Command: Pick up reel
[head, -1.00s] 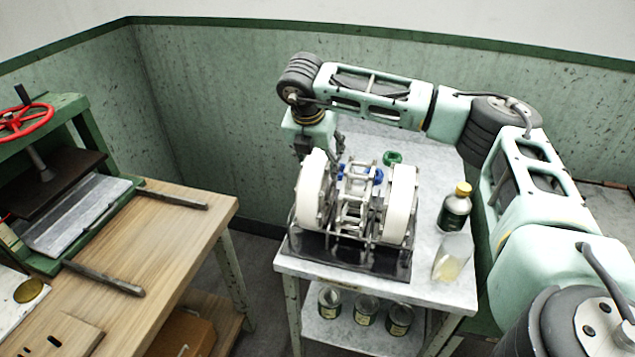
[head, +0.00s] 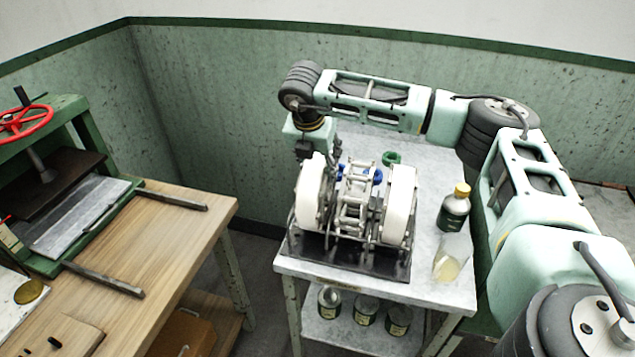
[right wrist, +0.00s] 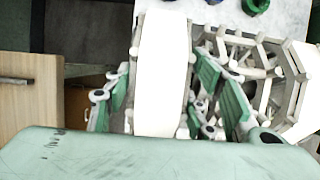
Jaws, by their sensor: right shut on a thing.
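A white-rimmed reel (head: 310,194) stands upright at the left of a metal reel stand on the marble-topped table. My right gripper (head: 320,153) reaches down on it from above and behind. In the right wrist view the reel's white band (right wrist: 161,75) lies between the green-padded fingers of the right gripper (right wrist: 168,98), which is shut on it. A second white reel (head: 400,205) stands at the right, with a silver spoked frame (head: 355,198) and blue parts between the two. The reel's lower part is partly hidden by the stand. My left gripper is out of view.
A dark base (head: 345,259) carries the reels. A yellow-capped bottle (head: 455,210) and a glass jar (head: 452,258) stand close at the right. A green ring (head: 391,158) lies behind. A wooden bench (head: 165,235) with a green press is at left, across a gap.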

